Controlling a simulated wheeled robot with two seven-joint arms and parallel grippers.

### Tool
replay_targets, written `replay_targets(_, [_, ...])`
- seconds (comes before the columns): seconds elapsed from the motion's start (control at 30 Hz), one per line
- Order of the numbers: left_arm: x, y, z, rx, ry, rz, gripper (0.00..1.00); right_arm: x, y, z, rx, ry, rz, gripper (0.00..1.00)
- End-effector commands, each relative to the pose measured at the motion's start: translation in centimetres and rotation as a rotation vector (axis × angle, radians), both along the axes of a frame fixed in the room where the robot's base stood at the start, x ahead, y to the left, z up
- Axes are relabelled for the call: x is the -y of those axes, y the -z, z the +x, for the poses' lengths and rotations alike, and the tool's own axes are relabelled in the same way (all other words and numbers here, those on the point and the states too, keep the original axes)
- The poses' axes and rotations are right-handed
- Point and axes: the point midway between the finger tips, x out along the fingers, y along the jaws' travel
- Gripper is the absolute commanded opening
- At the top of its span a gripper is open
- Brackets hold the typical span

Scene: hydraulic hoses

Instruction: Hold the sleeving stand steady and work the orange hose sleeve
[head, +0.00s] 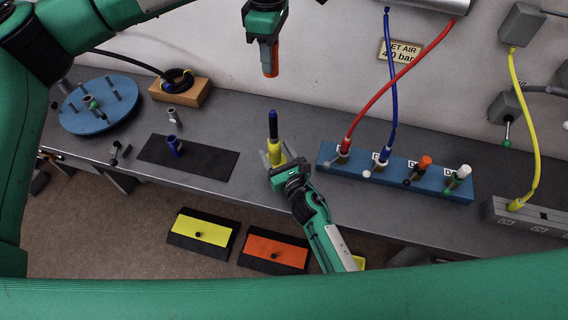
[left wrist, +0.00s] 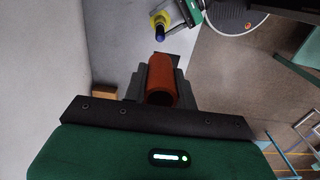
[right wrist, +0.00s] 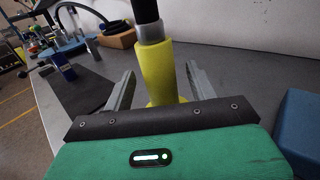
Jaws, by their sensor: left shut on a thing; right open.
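The orange hose sleeve (head: 270,66) is a short tube in the jaws of my left gripper (head: 269,58), high above the bench. In the left wrist view the sleeve (left wrist: 161,80) sits between the fingers with its open end towards the camera. The sleeving stand (head: 275,150) is a yellow post with a dark blue top, upright on the bench. My right gripper (head: 275,158) is open with a finger on either side of the stand. In the right wrist view the yellow post (right wrist: 157,72) has gaps to both fingers, and its tip is out of frame.
A blue block (head: 395,180) with red and blue hoses, an orange cap and a white cap stands right of the stand. Left are a dark mat (head: 190,158) with a blue fitting, a blue round plate (head: 100,105) and a wooden block (head: 181,92). The bench around the stand is clear.

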Motion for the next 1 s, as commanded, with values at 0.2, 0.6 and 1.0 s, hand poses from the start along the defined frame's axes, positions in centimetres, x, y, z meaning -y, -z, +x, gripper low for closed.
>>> replay_targets(0.2, [0.0, 0.0, 0.0, 0.000, 0.000, 0.000, 0.05, -0.6, 0.0, 1.3, 0.000, 0.000, 0.001, 0.58])
replay_targets(0.6, [0.0, 0.0, 0.0, 0.000, 0.000, 0.000, 0.05, -0.6, 0.0, 1.4, 0.000, 0.000, 0.000, 0.34])
replay_targets(1.0, [0.0, 1.3, 0.0, -0.002, 0.098, 0.000, 0.05, -0.6, 0.0, 1.4, 0.000, 0.000, 0.000, 0.05])
